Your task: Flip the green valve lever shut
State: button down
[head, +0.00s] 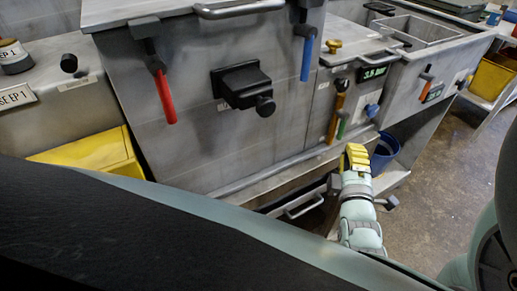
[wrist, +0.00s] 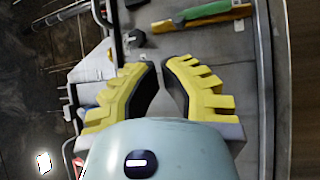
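The green valve lever (head: 342,126) hangs on the grey front panel in the head view, just below and right of an orange lever (head: 337,107). My gripper (head: 356,153) has yellow fingers and is just below and right of the green lever. In the wrist view, my gripper (wrist: 159,65) is partly open, with a narrow empty gap between its fingertips. A green handle (wrist: 208,11) with yellow beside it lies beyond the fingertips at the top of that view. I see no contact with it.
A red lever (head: 165,96) and a blue lever (head: 307,58) hang on the panel to the left. A black box fitting (head: 241,85) juts out between them. A blue bin (head: 384,152) stands behind my gripper. Open floor (head: 455,150) lies to the right.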

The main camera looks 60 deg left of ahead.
notch_tip(320, 180, down, 7)
jog(key=s+a+n+g+b, duration=0.2)
jog(key=shift+a+r, duration=0.15)
jog(key=shift+a, duration=0.2)
jog(key=w+d+p+x, duration=0.1)
jog(key=w+x, duration=0.1)
jog(key=x, duration=1)
jog(key=shift+w, duration=0.4)
jog(key=shift+d, duration=0.1)
